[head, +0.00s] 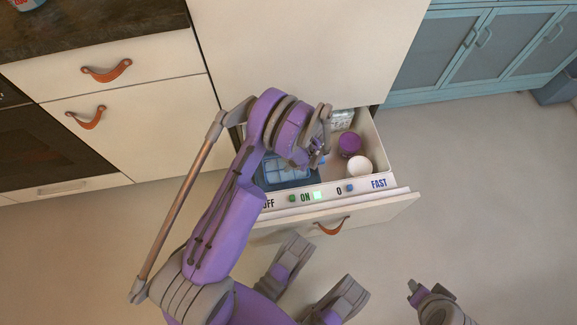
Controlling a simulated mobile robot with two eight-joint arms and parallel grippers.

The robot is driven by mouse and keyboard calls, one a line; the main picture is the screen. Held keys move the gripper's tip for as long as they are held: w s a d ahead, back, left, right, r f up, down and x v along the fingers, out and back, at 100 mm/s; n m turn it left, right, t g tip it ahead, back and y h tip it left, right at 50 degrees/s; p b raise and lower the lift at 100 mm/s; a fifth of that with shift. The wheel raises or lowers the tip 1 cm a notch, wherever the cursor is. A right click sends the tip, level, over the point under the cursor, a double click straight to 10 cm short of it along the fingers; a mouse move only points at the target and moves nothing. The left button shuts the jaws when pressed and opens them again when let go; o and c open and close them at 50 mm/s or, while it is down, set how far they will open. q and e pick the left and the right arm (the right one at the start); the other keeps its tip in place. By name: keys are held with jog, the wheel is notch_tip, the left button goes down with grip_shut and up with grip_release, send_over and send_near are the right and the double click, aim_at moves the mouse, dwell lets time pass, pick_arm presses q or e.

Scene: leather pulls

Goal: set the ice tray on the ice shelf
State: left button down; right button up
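The ice tray (287,167), light blue with square cells, shows inside the open drawer at its left side. A dark blue surface (291,184) shows around its front edge, which may be the ice shelf; I cannot tell whether the tray rests on it. My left gripper (316,156) is over the drawer at the tray's right end. The wrist hides its fingertips in part, so its opening and any contact with the tray are unclear. Part of my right arm's end (416,291) shows low at the right, away from the drawer; its fingers are not clear.
The pulled-out drawer (403,192) has a control strip with OFF, ON and FAST marks. A purple tub (350,144), a white tub (359,166) and a clear packet (342,119) are at its right side. Grey floor is free to the right.

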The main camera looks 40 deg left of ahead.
pick_arm(q)
jog(key=c, duration=1.1)
grip_release()
jog(key=shift+f, duration=0.1)
